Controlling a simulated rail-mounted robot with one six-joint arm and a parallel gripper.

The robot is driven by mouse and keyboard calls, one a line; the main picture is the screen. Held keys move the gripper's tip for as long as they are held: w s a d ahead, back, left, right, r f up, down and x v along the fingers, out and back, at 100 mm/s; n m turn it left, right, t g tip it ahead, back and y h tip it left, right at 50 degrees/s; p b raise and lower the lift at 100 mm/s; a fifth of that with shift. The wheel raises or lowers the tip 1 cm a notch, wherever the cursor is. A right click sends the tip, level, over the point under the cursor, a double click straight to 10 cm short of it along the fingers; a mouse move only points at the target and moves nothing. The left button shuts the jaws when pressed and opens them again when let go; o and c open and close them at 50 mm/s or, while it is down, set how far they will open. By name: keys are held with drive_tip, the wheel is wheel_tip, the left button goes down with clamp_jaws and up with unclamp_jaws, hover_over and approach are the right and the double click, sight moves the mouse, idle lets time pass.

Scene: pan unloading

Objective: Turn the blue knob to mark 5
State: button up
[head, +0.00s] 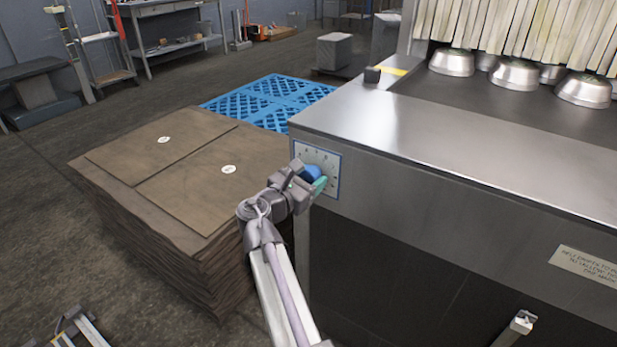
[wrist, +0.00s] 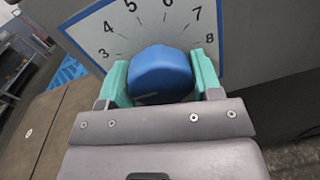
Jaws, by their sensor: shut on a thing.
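The blue knob (head: 311,172) is on a white dial plate (head: 331,163) with a blue border, on the left end of the steel machine's front. In the wrist view the knob (wrist: 160,72) sits between the two teal fingertips of my gripper (wrist: 161,80), which is shut on it. The marks 3 to 8 show around the knob, with mark 5 (wrist: 131,5) at the top, left of 6. A pale streak shows low on the knob's face; I cannot tell which mark the knob points to. In the head view my gripper (head: 317,178) partly covers the dial.
A stack of brown sheets (head: 190,190) stands left of my arm, close to the machine (head: 440,160). Blue pallets (head: 270,100) lie behind it. Metal pans (head: 513,74) sit on the machine's belt under hanging strips. Open floor lies at the left.

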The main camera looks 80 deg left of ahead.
drive_tip(key=shift+m, duration=0.3)
drive_tip(key=m, duration=0.3)
drive_tip(key=shift+p, duration=0.3)
drive_tip(key=m, duration=0.4)
drive_tip(key=shift+m+g, duration=0.3)
drive_tip(key=m, duration=0.4)
drive_tip(key=shift+r+g+p, duration=0.1)
drive_tip(key=shift+g+p, duration=0.2)
drive_tip(key=shift+p, duration=0.1)
drive_tip(key=shift+m, duration=2.2)
drive_tip(key=o, duration=0.9)
drive_tip(key=shift+s, duration=0.1)
